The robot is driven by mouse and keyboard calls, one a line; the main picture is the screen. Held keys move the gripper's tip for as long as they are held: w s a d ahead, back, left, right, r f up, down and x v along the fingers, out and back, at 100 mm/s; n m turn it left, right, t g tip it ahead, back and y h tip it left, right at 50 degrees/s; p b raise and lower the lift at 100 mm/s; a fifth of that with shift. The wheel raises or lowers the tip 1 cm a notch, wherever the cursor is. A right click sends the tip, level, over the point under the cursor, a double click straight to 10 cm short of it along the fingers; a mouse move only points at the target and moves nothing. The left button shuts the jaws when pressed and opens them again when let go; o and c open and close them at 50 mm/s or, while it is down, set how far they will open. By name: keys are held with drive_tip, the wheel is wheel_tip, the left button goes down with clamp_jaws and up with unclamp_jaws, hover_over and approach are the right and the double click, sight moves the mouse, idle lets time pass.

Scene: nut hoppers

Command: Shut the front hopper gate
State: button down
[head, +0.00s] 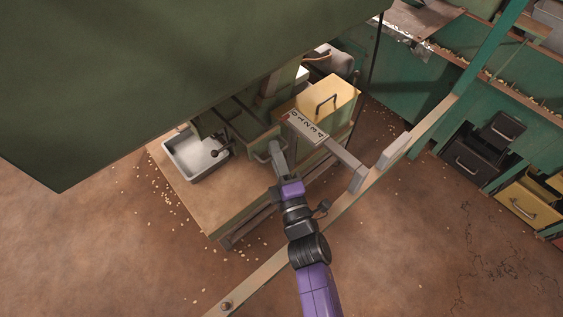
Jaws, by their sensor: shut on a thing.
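The numbered scale plate (306,127) sits on a grey bar on the green hopper front (240,122), below the large dark green body. My gripper (279,150), on my purple and black arm, reaches up to this front, just left of the scale plate. It is shut on a curved grey handle (260,154) there. The fingers hide part of the handle, and the gate's slide itself is hard to make out, so I cannot tell how far the gate stands open.
A grey-white tray (183,168) with a dark knob (215,153) beside it rests on the wooden bench (213,207). A yellow box (338,97) stands right of the front. A long rail (345,195) crosses under my arm. Nuts litter the floor; drawers are at right.

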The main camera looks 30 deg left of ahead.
drive_tip(key=shift+a, duration=0.15)
drive_tip(key=c, duration=1.5)
unclamp_jaws()
drive_tip(key=shift+c, duration=0.2)
drive_tip(key=shift+f, duration=0.1)
drive_tip(key=p+v, duration=0.2)
drive_tip(key=v, duration=0.5)
drive_tip(key=shift+s+d, duration=0.25)
